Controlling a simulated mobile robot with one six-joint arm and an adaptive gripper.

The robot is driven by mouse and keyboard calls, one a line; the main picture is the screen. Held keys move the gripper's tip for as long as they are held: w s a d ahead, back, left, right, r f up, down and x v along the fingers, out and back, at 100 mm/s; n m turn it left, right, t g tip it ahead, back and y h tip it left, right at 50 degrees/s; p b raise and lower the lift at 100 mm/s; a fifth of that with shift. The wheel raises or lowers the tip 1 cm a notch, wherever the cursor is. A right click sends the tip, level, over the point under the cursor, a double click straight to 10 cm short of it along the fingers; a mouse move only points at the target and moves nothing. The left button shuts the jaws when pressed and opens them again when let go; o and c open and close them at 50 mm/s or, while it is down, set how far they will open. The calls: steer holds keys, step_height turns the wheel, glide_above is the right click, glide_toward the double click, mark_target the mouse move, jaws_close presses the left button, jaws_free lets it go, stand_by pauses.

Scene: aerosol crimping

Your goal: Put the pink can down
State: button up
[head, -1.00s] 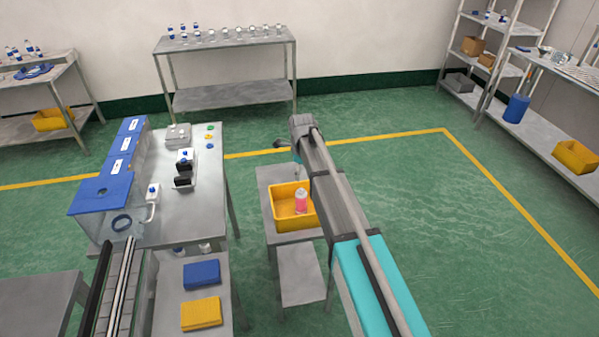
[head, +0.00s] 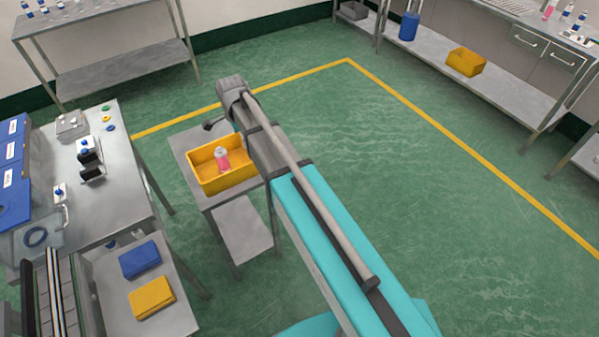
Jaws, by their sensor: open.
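The pink can (head: 222,163) stands upright, or nearly so, in the yellow crate (head: 242,181), with a pale top. The crate sits on a small grey metal table (head: 226,203). My arm reaches in from the lower right and passes the crate's right side. A small dark part of my gripper (head: 210,126) shows beyond the crate's far edge, apart from the can. The rest of the gripper is hidden behind my arm. It is open, and nothing shows in it.
A workbench (head: 112,180) with small fixtures stands at the left. A blue bin (head: 140,259) and a yellow bin (head: 152,297) lie on a lower shelf. The green floor (head: 400,190) at the right is clear. Shelving (head: 440,70) lines the far right.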

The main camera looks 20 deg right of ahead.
steer(key=s+d+n, duration=0.7)
steer(key=s, duration=0.2)
steer(key=s+d+n, duration=0.7)
steer(key=s+n, duration=0.1)
steer(key=s, duration=0.2)
steer(key=shift+s, duration=0.2)
step_height(320, 180, up, 10)
steer(key=p, duration=1)
steer(key=shift+d, duration=0.1)
